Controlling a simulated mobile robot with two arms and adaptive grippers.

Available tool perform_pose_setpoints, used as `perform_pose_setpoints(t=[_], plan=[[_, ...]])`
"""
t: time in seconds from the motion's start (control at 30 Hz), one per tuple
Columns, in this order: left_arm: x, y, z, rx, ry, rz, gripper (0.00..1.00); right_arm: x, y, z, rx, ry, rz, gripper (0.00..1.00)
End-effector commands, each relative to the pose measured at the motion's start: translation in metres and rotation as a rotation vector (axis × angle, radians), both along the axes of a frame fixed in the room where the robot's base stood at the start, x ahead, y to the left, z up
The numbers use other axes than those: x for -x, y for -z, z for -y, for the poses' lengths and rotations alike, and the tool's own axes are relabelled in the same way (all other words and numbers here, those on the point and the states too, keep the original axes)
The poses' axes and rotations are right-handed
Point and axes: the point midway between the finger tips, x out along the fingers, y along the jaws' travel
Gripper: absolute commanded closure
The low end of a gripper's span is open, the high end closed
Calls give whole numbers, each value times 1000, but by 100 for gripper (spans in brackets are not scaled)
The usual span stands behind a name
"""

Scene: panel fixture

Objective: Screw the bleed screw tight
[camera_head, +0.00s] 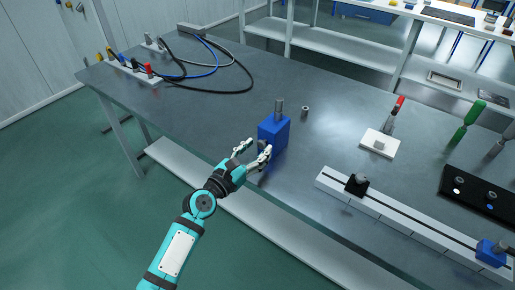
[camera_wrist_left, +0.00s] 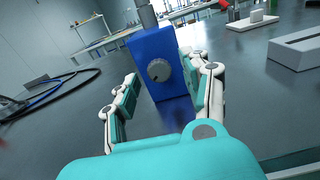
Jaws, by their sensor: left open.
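A blue block (camera_head: 270,132) stands upright near the front edge of the table, with a grey cylindrical post on top (camera_head: 279,106). In the left wrist view the block (camera_wrist_left: 146,48) faces me, and a round grey slotted screw head (camera_wrist_left: 159,70), which looks like the bleed screw, sits on its near face. The screw is hidden in the head view. My left gripper (camera_head: 257,148) is open right in front of the block. In the left wrist view its fingers (camera_wrist_left: 163,88) spread to either side of the screw, with nothing between them. My right gripper is not in view.
A small grey cylinder (camera_head: 305,111) stands right of the block. A white plate with a red-handled part (camera_head: 381,143), a white rail (camera_head: 398,215) and a black panel (camera_head: 478,192) lie farther right. Cables (camera_head: 215,66) lie at the back left. The table between is clear.

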Motion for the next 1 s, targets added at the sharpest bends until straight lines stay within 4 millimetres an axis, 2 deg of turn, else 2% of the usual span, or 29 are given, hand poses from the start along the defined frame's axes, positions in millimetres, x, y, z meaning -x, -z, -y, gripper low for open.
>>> perform_pose_setpoints(t=[0.13, 0.4, 0.77, 1.0], plan=[[-7, 0, 5, 0, 0, 0, 52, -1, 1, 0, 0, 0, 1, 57], [-8, 0, 6, 0, 0, 0, 52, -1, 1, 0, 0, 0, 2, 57], [-8, 0, 6, 0, 0, 0, 98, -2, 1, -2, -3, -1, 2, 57], [-8, 0, 6, -6, 0, 5, 100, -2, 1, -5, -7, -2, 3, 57]])
